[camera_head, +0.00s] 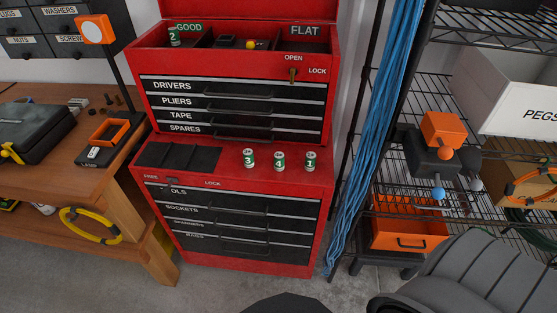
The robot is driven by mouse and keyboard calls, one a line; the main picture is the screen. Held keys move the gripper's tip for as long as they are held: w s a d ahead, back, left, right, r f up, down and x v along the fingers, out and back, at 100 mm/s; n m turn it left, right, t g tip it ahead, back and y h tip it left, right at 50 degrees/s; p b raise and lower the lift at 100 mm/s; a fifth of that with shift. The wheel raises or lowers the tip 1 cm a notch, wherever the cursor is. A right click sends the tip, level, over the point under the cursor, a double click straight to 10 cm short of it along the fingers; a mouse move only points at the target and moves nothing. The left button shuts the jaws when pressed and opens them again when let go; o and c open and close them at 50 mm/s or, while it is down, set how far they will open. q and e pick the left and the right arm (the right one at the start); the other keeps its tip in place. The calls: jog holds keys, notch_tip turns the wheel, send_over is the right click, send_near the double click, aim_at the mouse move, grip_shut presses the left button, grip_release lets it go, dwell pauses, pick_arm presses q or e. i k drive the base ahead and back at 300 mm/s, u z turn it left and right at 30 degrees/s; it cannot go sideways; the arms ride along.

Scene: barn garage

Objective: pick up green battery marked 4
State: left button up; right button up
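The green and white battery marked 4 (279,161) stands upright on the ledge of the red tool chest. It is the middle one of a short row. The battery marked 3 (248,158) stands to its left and the battery marked 1 (310,161) to its right, with gaps between them. A battery marked 2 (174,37) is in the GOOD compartment of the top tray. Neither of my grippers shows in the head view.
A black mat (178,157) lies left of the batteries on the ledge. The red tool chest (323,178) has closed drawers. A wooden workbench (40,177) stands left. Blue cables (383,110), a wire shelf and a grey chair (490,270) are on the right.

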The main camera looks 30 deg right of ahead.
aim_at(280, 158)
jog(key=z, duration=0.45)
jog(key=k, duration=1.05)
jog(key=z, duration=1.7)
jog(key=i, duration=1.4)
jog(key=u, duration=0.8)
